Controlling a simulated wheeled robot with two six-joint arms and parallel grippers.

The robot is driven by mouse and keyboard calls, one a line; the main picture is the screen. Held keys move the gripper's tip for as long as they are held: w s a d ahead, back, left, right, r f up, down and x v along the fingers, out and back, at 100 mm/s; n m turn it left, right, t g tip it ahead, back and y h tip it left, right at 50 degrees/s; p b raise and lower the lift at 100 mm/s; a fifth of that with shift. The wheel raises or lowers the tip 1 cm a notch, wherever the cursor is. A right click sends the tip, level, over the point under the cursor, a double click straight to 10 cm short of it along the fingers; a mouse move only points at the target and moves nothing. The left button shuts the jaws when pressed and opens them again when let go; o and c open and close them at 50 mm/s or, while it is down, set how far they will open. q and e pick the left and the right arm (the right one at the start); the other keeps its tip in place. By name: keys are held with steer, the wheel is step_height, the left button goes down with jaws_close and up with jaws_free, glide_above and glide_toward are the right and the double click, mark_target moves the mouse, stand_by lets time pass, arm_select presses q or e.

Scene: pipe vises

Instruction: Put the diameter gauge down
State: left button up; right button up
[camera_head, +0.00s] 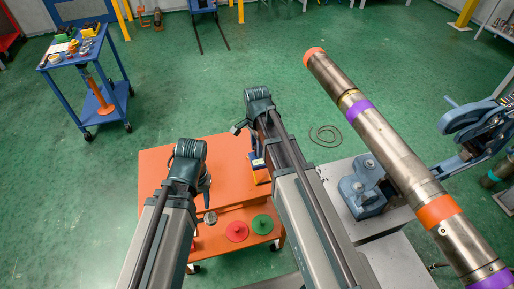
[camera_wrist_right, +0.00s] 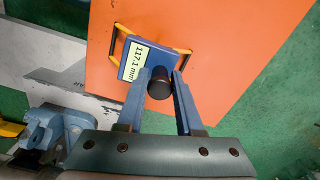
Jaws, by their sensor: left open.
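The diameter gauge (camera_wrist_right: 136,60) is a blue block with yellow-orange arms, a dark round handle and a display reading 117.1 mm. The gauge also shows in the head view (camera_head: 259,168), partly behind my right arm, over the right edge of the orange table (camera_head: 165,165). I cannot tell whether it touches the tabletop. My left gripper (camera_head: 206,188) is over the table's middle, mostly hidden by its wrist, open and apart from the gauge.
A long pipe (camera_head: 385,150) with coloured bands runs along the right, near a blue vise (camera_head: 365,188). A blue cart (camera_head: 88,50) stands far left. The table's back left is clear.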

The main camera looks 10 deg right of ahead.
steer(key=o, duration=0.4)
steer(key=shift+r, duration=0.1)
step_height(320, 180, up, 12)
steer(key=p, duration=1.2)
steer(key=s+a+n, duration=0.5)
steer(key=s+n, duration=0.3)
steer(key=n, duration=0.1)
steer(key=s+a+n+h, duration=0.1)
steer(key=s+a+n, duration=0.4)
steer(key=s+n, duration=0.3)
steer(key=shift+r+n, duration=0.15)
steer(key=shift+n, duration=0.55)
steer(key=shift+s+a, duration=0.1)
